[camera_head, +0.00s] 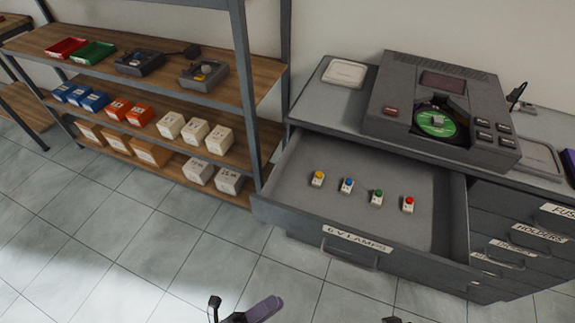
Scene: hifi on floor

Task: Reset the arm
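My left gripper (238,312) shows at the bottom edge, in front of the open drawer and above the tiled floor. A thin black part stands up on its left, and a flat purple piece (265,308) sticks out on its right. I cannot tell whether the purple piece belongs to the gripper or is held. Most of the gripper is cut off by the frame, so its opening is unclear. A small dark tip (392,320) at the bottom edge, further right, may be part of my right gripper; the rest is out of frame.
An open drawer (350,247) labelled "6 V LAMPS" juts out with yellow, blue, green and red lamps in it. A grey player (440,100) with a green disc stands on the cabinet. Shelves (150,70) with trays and boxes stand left. The tiled floor (130,240) is clear.

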